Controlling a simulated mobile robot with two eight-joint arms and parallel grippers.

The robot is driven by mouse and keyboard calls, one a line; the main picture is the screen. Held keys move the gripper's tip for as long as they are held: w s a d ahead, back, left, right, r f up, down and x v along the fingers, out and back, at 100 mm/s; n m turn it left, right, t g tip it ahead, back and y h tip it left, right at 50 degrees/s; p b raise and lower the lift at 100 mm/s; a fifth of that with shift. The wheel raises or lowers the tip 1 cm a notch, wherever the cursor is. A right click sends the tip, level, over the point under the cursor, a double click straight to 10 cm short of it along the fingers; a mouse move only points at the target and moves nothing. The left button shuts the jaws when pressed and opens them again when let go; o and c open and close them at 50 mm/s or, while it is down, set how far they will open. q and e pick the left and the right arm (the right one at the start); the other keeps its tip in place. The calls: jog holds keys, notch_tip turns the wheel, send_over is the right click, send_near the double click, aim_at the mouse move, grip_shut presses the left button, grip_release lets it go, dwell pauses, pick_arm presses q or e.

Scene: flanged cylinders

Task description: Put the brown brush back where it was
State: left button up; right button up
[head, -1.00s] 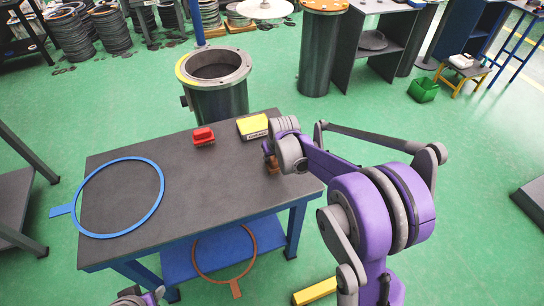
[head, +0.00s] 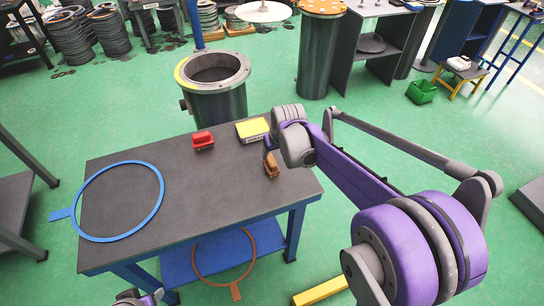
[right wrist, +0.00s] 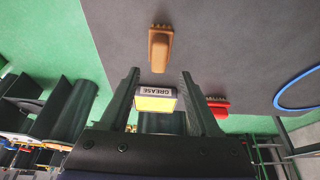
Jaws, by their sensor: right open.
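The brown brush (head: 272,166) lies on the dark table top (head: 200,214) near its right edge, just below my right gripper in the head view. In the right wrist view the brush (right wrist: 160,48) rests on the table beyond the fingertips, apart from them. My right gripper (right wrist: 158,78) is open with nothing between its fingers; its fingers are mostly hidden behind the wrist in the head view. My left arm shows only as a small piece at the bottom edge of the head view, and its gripper fingers cannot be made out.
A red brush (head: 203,141) and a yellow grease box (head: 252,129) stand at the table's back edge. A blue ring (head: 158,205) lies on the left part. A flanged cylinder (head: 228,105) stands behind the table. The middle of the table top is clear.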

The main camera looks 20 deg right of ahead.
jog(key=s+a+r, duration=0.2)
jog(key=s+a, duration=0.1)
jog(key=s, duration=0.4)
jog(key=s+a+r, duration=0.2)
jog(key=s, duration=0.6)
jog(key=s+a+f, duration=0.1)
jog(key=s+f, duration=0.1)
jog(key=s, duration=0.3)
jog(key=s+a+f, duration=0.1)
jog(key=s+f, duration=0.1)
jog(key=s, duration=0.4)
jog(key=shift+s+a+f+n+t, duration=0.2)
jog(key=shift+a+f+n+t, duration=0.1)
jog(key=shift+a+f+t, duration=0.1)
jog(key=shift+r, duration=0.1)
